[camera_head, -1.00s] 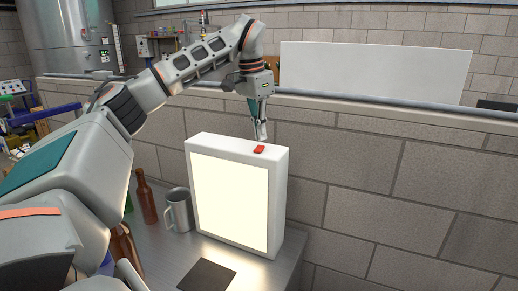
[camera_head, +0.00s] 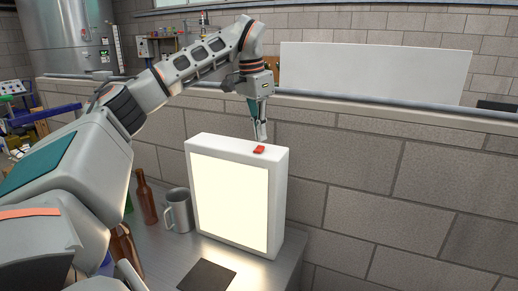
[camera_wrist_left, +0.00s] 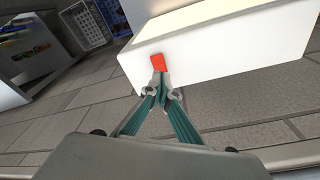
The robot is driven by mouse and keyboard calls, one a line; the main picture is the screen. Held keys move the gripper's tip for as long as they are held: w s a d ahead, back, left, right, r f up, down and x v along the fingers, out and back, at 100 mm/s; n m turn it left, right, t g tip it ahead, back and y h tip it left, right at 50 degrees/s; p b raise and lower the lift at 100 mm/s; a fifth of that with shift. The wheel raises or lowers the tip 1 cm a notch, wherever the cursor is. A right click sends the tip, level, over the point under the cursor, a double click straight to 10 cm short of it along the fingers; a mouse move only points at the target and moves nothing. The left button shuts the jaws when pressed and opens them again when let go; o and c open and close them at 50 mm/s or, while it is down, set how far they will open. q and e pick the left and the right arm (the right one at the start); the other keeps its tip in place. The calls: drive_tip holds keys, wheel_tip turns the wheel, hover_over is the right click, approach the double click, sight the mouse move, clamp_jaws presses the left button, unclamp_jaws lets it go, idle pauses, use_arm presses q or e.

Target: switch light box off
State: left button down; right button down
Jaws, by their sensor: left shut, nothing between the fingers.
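The light box (camera_head: 230,200) stands upright on the metal table, its front panel glowing bright. A red switch (camera_head: 258,149) sits on its white top near the right end. My left gripper (camera_head: 263,139) is shut and empty, pointing down just above and behind the switch. In the left wrist view the closed fingertips (camera_wrist_left: 161,76) are right beside the red switch (camera_wrist_left: 158,61), with the white box top (camera_wrist_left: 215,45) beyond; I cannot tell whether they touch it. My right gripper is not in view.
A grey metal mug (camera_head: 179,212) and a brown bottle (camera_head: 147,198) stand left of the box. A dark flat square (camera_head: 207,275) lies in front of it on the table (camera_head: 265,268). A block wall (camera_head: 400,190) rises close behind.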

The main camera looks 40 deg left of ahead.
sight(260, 147)
use_arm(q)
drive_tip(key=shift+f+b, duration=0.85)
drive_tip(key=shift+f, duration=0.4)
idle(0.7)
wheel_tip(260, 147, up, 3)
drive_tip(key=p, duration=0.2)
drive_tip(key=shift+f+p, duration=0.2)
drive_tip(key=shift+p, duration=0.2)
drive_tip(key=shift+r+p, duration=0.5)
drive_tip(key=shift+r, duration=1.75)
drive_tip(key=shift+f, duration=0.1)
